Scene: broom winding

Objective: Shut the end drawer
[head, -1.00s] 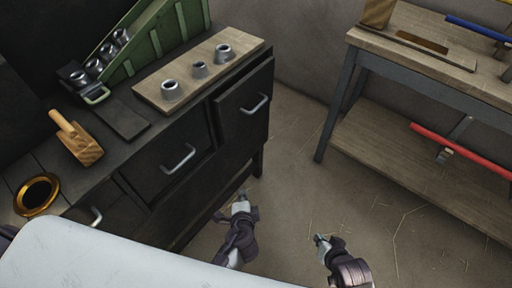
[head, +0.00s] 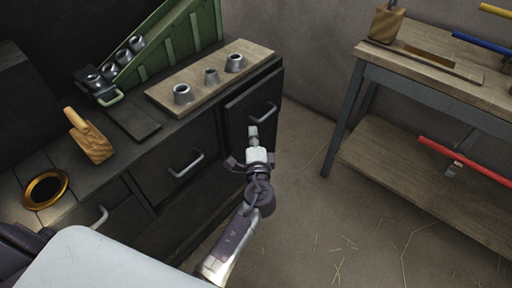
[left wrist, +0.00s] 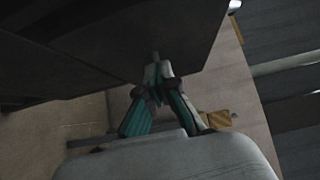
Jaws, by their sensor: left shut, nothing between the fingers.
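The end drawer (head: 250,107) is at the right end of the dark cabinet, and its front stands out from the cabinet face. Its pale bar handle (head: 264,113) shows in the head view. My left gripper (head: 253,132) is shut and empty. Its fingertips overlap the lower part of the drawer front in the head view, just below and left of the handle; I cannot tell whether they touch. In the left wrist view the closed fingers (left wrist: 155,62) point at a large dark panel (left wrist: 130,35). My right gripper is not in view.
Another drawer (head: 180,165) with a handle is to the left. On the cabinet top are a board (head: 212,88) with metal collars, a green rack (head: 175,48), a wooden block (head: 91,140) and a gold ring (head: 45,190). A workbench (head: 440,68) stands right, with bare floor between.

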